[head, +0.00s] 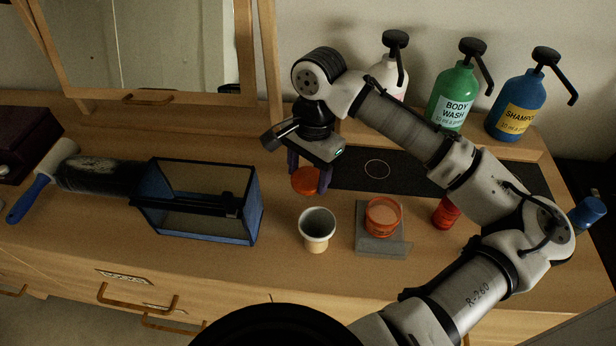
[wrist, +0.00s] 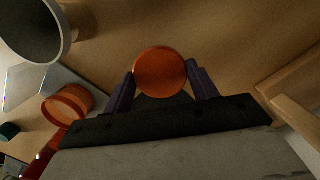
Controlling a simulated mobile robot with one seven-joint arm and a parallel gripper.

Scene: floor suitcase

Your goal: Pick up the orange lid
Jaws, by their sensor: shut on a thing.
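The orange lid (head: 306,180) is a small round disc held between the fingers of my gripper (head: 304,168). In the wrist view the lid (wrist: 160,72) sits between the two dark purple fingertips of my gripper (wrist: 161,82), one on each side. In the head view it appears above the wooden dresser top, behind the white cup; the exact gap to the surface is hard to tell. An orange jar (head: 383,217) stands on a grey square block (head: 381,247), right of and nearer than my gripper. The jar also shows in the wrist view (wrist: 66,104).
A white cup (head: 317,228) stands in front of my gripper. A blue-framed box (head: 200,235) is at left, beside a lint roller (head: 60,165). A red bottle (head: 445,212) is at right. Pump bottles, including green body wash (head: 452,95), stand behind on a raised shelf. A mirror (head: 155,45) stands behind.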

